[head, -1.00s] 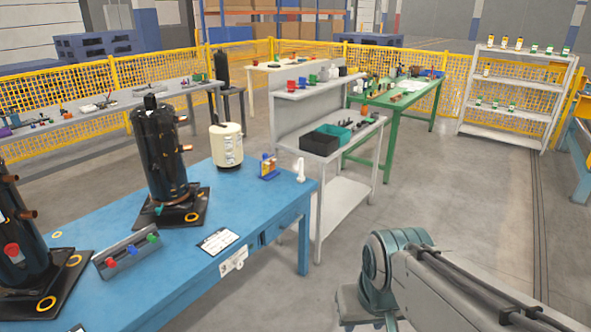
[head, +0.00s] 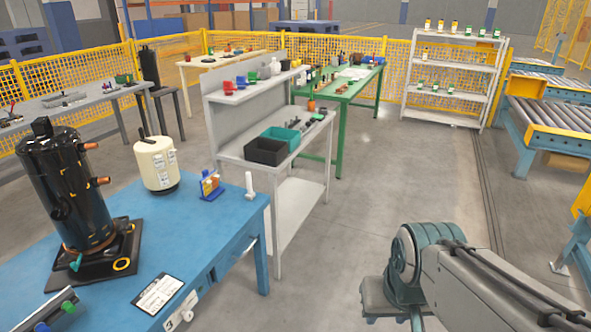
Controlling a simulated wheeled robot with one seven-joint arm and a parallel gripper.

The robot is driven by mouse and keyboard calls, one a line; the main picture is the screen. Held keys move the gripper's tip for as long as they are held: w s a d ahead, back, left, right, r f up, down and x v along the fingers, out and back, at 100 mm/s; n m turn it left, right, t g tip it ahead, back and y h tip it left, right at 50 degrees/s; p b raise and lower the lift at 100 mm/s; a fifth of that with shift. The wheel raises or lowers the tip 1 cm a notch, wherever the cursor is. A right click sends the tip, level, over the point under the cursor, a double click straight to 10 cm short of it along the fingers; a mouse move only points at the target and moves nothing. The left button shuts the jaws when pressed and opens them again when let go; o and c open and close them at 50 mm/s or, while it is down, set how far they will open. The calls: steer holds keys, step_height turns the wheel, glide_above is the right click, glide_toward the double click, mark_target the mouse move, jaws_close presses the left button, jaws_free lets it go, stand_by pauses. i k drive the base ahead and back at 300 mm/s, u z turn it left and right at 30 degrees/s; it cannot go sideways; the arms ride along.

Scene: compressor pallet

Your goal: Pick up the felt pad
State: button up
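I cannot make out a felt pad in the head view. My gripper is not in view; only part of my arm shows at the lower right. A blue table (head: 225,232) stands at the left. On it are a black compressor (head: 66,190) on a dark base, a cream canister (head: 157,164), a small blue and yellow holder (head: 211,185), a white upright piece (head: 249,184) and a white label card (head: 158,294).
A grey workbench (head: 234,148) holds a black bin (head: 267,151) and a teal bin (head: 281,138). Behind it is a green table (head: 342,92). A white shelf rack (head: 452,99) and a roller conveyor (head: 555,112) stand at the right. The middle floor is clear.

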mark_target(250, 195)
steer(key=z, duration=0.3)
steer(key=i, duration=1.55)
steer(key=u, duration=0.95)
steer(key=i, duration=1.2)
steer(key=u, duration=0.95)
